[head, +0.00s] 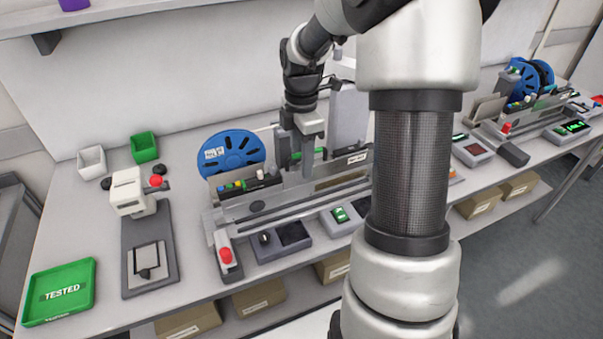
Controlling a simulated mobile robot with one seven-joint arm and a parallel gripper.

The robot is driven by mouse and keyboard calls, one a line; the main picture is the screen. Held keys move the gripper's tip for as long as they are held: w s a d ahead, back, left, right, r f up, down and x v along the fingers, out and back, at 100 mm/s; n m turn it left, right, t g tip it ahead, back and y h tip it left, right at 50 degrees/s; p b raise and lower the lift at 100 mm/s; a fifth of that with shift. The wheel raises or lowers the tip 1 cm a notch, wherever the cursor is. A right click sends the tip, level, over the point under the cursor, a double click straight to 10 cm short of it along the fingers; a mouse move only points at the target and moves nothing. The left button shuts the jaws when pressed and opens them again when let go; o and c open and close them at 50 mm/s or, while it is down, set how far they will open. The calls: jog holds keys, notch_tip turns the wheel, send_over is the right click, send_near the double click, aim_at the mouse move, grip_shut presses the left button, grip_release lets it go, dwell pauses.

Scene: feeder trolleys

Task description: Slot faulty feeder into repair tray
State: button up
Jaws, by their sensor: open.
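A feeder with a blue reel (236,152) and a grey body with small coloured parts (245,187) sits at the left end of the long grey bench fixture (290,208). Nothing visible marks it as faulty. My gripper (307,172) points down over the fixture, to the right of the blue reel. It is open, with nothing seen held in it; the fingertips are small and partly merge with the fixture behind. My arm hides the fixture's right part. No tray with a readable repair label is in view; a green tray (58,312) reads "TESTED".
A white press-like device with a red knob (128,190) stands left of the fixture. Small white (92,160) and green (144,147) bins stand at the back left. A second station with blue reels (527,77) is at right. Cardboard boxes (260,297) sit below the bench.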

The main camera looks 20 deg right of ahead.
aim_at(292, 169)
jog(key=shift+f, duration=2.2)
grip_shut()
jog(key=shift+a, duration=1.3)
grip_release()
jog(key=shift+r, duration=0.1)
